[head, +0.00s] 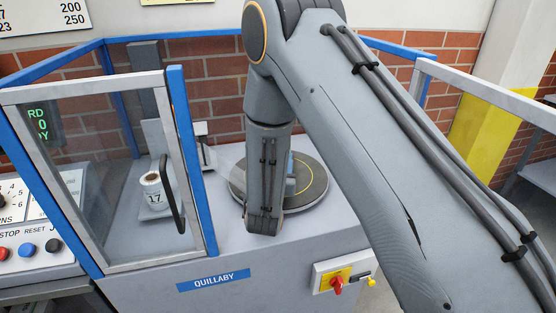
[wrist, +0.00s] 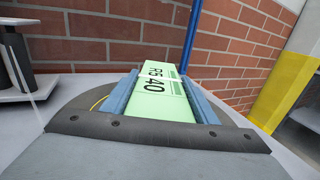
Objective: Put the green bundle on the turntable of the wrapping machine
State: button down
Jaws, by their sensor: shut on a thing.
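The green bundle, a pale green block with black print reading "R5 40" (wrist: 155,98), is between the two blue fingers of my gripper (wrist: 160,80) in the wrist view. The gripper is shut on it. The dark round turntable (head: 314,186) with a yellow ring is on the grey machine top in the head view; its edge also shows in the wrist view (wrist: 78,101). The bundle and gripper are over the turntable. I cannot tell whether the bundle touches it. In the head view my arm hides the bundle.
The wrapping machine's front carries a "QUILLABY" label (head: 213,281) and a red switch (head: 337,285). A framed glass panel with a dark handle (head: 172,198) stands left of the turntable. Blue posts and brick walls surround the back.

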jog(key=c, duration=0.7)
grip_release()
jog(key=shift+r, duration=0.2)
jog(key=s, duration=0.3)
jog(key=s+a+b, duration=0.1)
jog(key=s, duration=0.3)
jog(key=s+b, duration=0.1)
jog(key=s, duration=0.3)
jog(key=shift+a+f, duration=0.15)
jog(key=shift+s, duration=0.5)
